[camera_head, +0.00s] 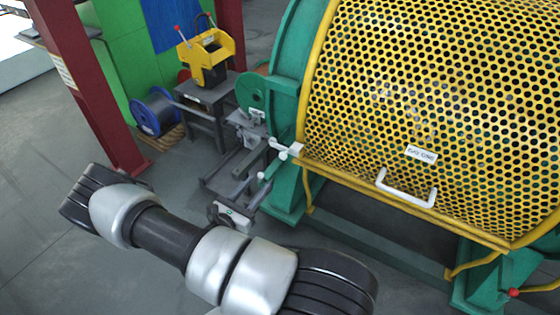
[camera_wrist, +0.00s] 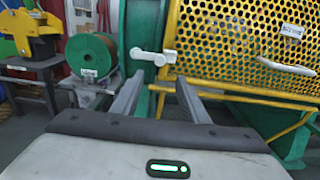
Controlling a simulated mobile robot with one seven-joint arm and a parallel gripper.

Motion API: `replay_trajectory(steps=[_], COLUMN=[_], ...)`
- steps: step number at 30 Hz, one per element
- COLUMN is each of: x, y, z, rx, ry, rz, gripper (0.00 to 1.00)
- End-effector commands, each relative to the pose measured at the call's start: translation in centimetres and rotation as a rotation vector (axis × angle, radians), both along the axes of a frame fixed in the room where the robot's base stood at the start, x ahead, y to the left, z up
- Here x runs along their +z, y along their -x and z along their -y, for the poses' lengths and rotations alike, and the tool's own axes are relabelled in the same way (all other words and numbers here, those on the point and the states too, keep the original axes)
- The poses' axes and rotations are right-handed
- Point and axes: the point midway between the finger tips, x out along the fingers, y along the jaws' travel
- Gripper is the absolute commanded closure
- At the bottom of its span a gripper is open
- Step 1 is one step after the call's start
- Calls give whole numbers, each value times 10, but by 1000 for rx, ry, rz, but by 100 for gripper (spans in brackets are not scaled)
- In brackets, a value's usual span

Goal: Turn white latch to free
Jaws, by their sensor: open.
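The white latch (camera_head: 290,149) sits at the lower left edge of the yellow perforated guard. In the wrist view the latch (camera_wrist: 150,56) shows as a short arm pointing left from a small block, with rounded ends. My gripper (camera_wrist: 161,76) is open and empty. Its two grey fingers point toward the latch, one on each side below it in the picture, and the latch appears just beyond the fingertips. Contact cannot be seen. In the head view my gripper (camera_head: 264,166) is in front of the machine, its fingers partly mixed with the grey parts behind.
The yellow guard (camera_head: 430,90) has a white handle (camera_head: 405,192) and a label to the right of the latch. A green end frame (camera_head: 287,50) stands left of the guard. A bench (camera_head: 207,95) with a yellow device and a blue reel (camera_head: 155,112) stand farther back. Floor at left is clear.

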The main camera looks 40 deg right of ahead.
Motion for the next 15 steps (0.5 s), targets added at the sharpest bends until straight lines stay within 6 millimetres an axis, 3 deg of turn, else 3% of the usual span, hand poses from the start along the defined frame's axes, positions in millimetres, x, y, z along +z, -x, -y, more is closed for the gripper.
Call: replay_trajectory(steps=[15], x=[-2], y=[-42], z=[104], rx=[-4], ry=[-1], rz=[2], gripper=[59])
